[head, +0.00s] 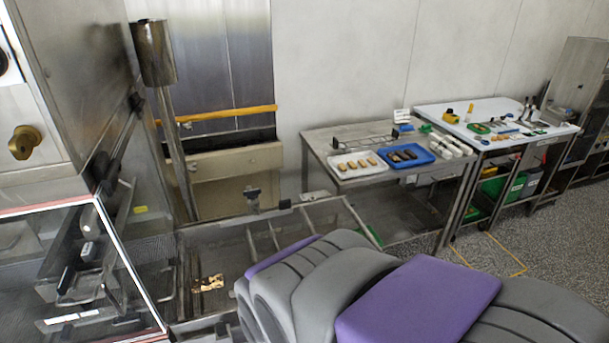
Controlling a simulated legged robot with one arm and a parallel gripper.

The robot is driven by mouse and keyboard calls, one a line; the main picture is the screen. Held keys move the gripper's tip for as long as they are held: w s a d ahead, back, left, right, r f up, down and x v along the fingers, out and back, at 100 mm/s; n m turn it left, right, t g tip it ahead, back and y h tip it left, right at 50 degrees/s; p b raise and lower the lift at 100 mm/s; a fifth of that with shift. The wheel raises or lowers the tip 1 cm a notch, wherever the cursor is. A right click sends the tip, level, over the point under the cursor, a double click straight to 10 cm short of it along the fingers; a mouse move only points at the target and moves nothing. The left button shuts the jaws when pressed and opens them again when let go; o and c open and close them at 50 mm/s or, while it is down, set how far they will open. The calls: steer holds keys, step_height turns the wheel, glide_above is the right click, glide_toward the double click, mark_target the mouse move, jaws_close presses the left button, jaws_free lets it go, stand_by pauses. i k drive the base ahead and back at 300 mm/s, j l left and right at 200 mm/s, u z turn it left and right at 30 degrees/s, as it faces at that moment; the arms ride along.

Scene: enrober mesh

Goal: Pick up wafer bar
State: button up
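Several tan bars (372,159) lie in a row in a white tray (341,175) on a steel table, at the middle right of the head view. Several dark brown bars (404,155) lie in a blue tray (425,162) right beside it. I cannot tell for certain which of these is the wafer bar. A small shiny gold piece (208,283) lies low in the steel frame at the lower left; its shape is unclear. My gripper is not visible in this view.
The steel table (312,147) also holds white rolls (452,146). A white-topped bench (430,110) with small tools stands to its right. A steel conveyor frame (320,208) with crossbars lies before the table. A machine (90,75) fills the left. Speckled floor (500,230) is open at right.

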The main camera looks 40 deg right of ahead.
mark_target(392, 156)
steer(key=z, duration=1.75)
steer(key=i+l, duration=0.15)
steer(key=l, duration=0.25)
steer(key=i+l+u, duration=0.15)
steer(key=l, duration=0.2)
steer(key=i+l, duration=0.15)
steer(key=l, duration=0.25)
steer(key=i+l+u, duration=0.15)
steer(key=i, duration=0.35)
steer(key=i+l+u, duration=0.15)
steer(key=i+l, duration=0.25)
steer(key=i+j+u, duration=0.1)
steer(key=i, duration=0.3)
